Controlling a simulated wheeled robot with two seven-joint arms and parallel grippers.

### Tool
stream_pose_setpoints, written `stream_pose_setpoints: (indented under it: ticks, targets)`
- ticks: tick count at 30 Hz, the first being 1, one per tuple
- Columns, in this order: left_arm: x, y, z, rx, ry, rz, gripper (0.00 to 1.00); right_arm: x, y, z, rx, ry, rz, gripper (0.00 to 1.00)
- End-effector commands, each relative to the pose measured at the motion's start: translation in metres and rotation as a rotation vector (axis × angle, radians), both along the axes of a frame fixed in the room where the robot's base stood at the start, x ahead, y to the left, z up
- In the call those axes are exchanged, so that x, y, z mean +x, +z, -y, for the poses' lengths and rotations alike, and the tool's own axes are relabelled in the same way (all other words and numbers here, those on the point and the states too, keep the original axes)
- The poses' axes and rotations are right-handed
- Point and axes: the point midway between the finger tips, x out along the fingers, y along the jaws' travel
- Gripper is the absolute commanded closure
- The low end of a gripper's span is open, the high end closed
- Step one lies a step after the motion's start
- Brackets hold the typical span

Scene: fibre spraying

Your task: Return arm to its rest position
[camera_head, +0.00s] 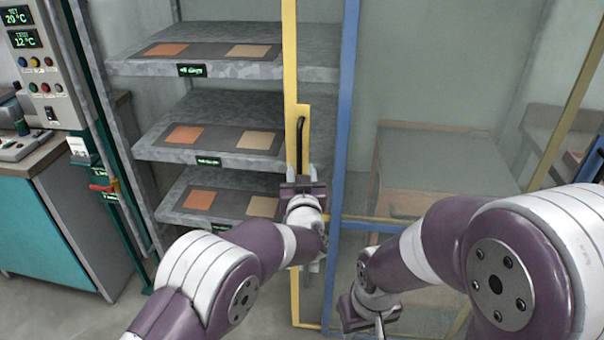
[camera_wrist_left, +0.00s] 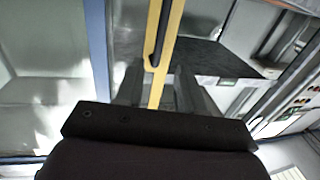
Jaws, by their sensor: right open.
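My left gripper (camera_head: 302,178) is in front of the yellow door frame (camera_head: 291,60), just below its black vertical handle (camera_head: 299,140). In the left wrist view its two fingers (camera_wrist_left: 160,88) stand apart, with the yellow frame (camera_wrist_left: 165,25) visible between them and the black handle (camera_wrist_left: 160,40) just beyond the tips. Nothing appears clamped between the fingers. My right gripper (camera_head: 358,312) is low at the bottom centre, right of the blue post, partly hidden by its own arm; its fingertips are hard to make out.
Left of the yellow frame, open grey shelves (camera_head: 225,154) hold dark trays with orange and tan squares. A blue post (camera_head: 346,90) and glass panel stand to the right. A control panel (camera_head: 40,60) and teal cabinet (camera_head: 45,235) are at the left.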

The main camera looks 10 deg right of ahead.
Motion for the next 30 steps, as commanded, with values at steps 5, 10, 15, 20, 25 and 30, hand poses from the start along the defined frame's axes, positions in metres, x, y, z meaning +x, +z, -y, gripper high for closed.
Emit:
stream_pose_setpoints:
  ticks: [5,10,15,20,25,30]
  targets:
    - [-0.013,-0.043,0.016,-0.01,-0.102,-0.174,0.62,0.0,0.0,0.0,0.0,0.0,0.0,0.57]
    - [-0.098,-0.126,-0.028,0.132,-0.264,-0.729,0.62,0.0,0.011,0.0,0.0,0.0,0.0,0.57]
    - [-0.204,-0.128,-0.16,0.23,-0.183,-1.206,0.62,0.0,0.028,0.0,0.0,0.0,0.0,0.57]
    - [-0.296,-0.098,-0.261,0.25,-0.049,-1.467,0.62,0.0,0.043,0.0,0.0,0.0,0.0,0.57]
    - [-0.324,-0.061,-0.315,0.16,0.083,-1.459,0.62,0.0,0.056,0.0,0.0,0.0,0.0,0.57]
    - [-0.32,-0.059,-0.324,0.13,0.115,-1.449,0.62,0.0,0.056,0.0,0.0,0.0,0.0,0.57]
